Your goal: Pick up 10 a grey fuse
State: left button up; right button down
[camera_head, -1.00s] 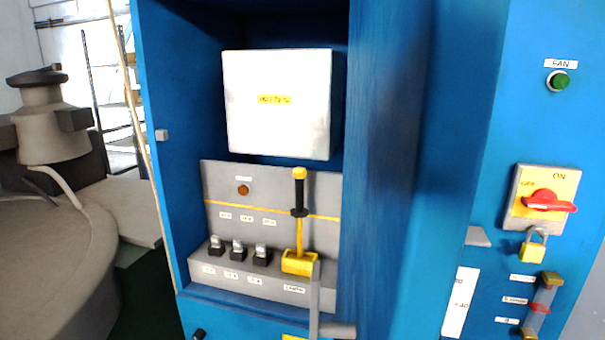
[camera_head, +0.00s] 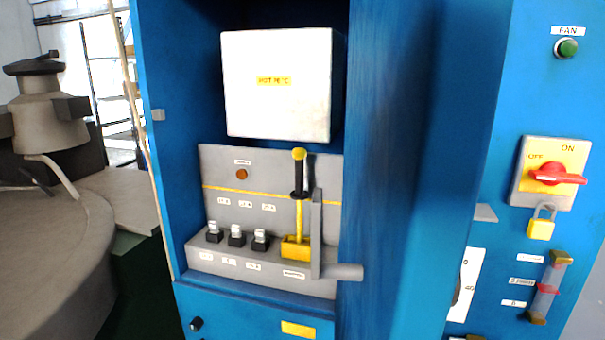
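Several small black holders with pale grey tops stand in a row on the grey ledge inside the blue cabinet: a left one (camera_head: 214,232), a middle one (camera_head: 236,236) and a right one (camera_head: 261,240). Their small labels are too blurred to read, so I cannot tell which is 10 A or whether the tops are fuses. Neither of my grippers can be made out in the head view.
A yellow lever (camera_head: 297,246) with a black grip stands right of the holders. A white box marked hot (camera_head: 277,100) hangs above. The blue cabinet wall (camera_head: 395,170) bounds the right side. A red switch (camera_head: 555,174) and padlock (camera_head: 541,226) are farther right.

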aim_at(214, 229)
jog(key=i+j, duration=0.1)
jog(key=j, duration=1.15)
